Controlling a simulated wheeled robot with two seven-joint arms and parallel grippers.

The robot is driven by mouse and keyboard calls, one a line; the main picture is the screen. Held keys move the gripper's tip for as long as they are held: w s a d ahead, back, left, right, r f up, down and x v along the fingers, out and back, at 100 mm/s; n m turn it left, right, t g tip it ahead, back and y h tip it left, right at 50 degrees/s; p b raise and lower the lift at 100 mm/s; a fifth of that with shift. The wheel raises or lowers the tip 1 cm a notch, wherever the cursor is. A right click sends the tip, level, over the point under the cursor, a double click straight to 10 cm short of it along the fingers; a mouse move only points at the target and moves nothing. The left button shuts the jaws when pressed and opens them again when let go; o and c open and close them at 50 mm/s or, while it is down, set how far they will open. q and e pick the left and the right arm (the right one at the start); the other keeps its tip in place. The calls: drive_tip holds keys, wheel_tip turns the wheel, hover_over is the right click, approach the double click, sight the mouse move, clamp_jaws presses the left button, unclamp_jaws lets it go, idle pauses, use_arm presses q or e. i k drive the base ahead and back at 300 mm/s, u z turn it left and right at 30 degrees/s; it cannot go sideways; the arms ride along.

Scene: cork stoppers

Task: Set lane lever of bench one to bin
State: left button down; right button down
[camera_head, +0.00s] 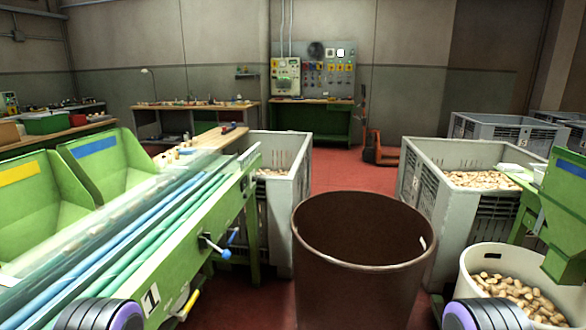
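Bench one is the green bench (205,225) at the left, marked with a white "1" plate on its front face. A lever with a blue knob (226,254) sticks out of the front of the bench near its far end. A second lever with a yellow handle (189,304) sits lower and nearer, beside the number plate. I cannot tell from labels which of the two is the lane lever. Parts of my two arms show at the bottom edge, left and right of centre. Neither gripper is in view, and nothing of mine visibly touches either lever.
A brown bin (350,290) stands right of the bench. Grey crates with corks stand behind it, left (280,205) and right (425,210). A white tub of corks (476,262) and another green machine (566,205) are at the right. Red floor shows between the crates.

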sight(226, 254)
drive_tip(key=z, duration=2.35)
drive_tip(key=k, duration=0.65)
drive_tip(key=u, duration=1.6)
drive_tip(key=i, duration=0.5)
